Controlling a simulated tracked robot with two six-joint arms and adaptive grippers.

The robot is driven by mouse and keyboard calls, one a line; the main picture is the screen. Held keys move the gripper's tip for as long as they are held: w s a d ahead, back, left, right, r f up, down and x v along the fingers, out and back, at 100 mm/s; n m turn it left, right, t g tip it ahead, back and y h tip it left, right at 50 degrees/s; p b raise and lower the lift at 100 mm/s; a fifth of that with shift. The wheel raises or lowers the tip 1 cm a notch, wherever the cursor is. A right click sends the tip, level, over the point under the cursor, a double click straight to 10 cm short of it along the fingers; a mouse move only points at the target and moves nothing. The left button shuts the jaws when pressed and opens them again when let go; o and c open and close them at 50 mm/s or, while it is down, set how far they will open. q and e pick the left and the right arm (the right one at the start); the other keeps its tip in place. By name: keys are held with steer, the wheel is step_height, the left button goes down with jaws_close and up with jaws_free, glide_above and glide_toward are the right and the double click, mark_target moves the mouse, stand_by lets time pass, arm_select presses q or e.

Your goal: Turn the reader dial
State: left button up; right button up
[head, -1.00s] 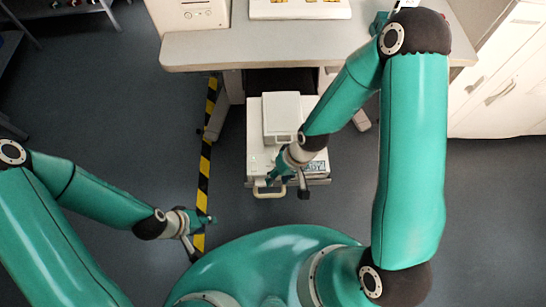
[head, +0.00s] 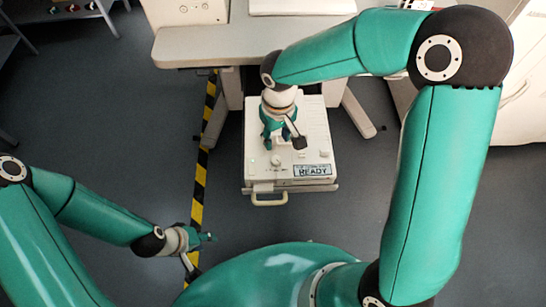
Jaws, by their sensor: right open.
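The gripper and wrist hide part of the top, and contact cannot be told. My left gripper (head: 207,238) hangs at the lower left, away from the reader; its jaws are too small to read.
The desk (head: 225,45) spans the top, with a pale device (head: 185,12) on it. White cabinets (head: 520,110) stand at the right. Yellow-black floor tape (head: 200,180) runs left of the reader.

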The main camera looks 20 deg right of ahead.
mark_target(276, 158)
step_height(276, 158, down, 10)
steer(key=shift+f+b, duration=0.2)
steer(key=shift+b, duration=0.4)
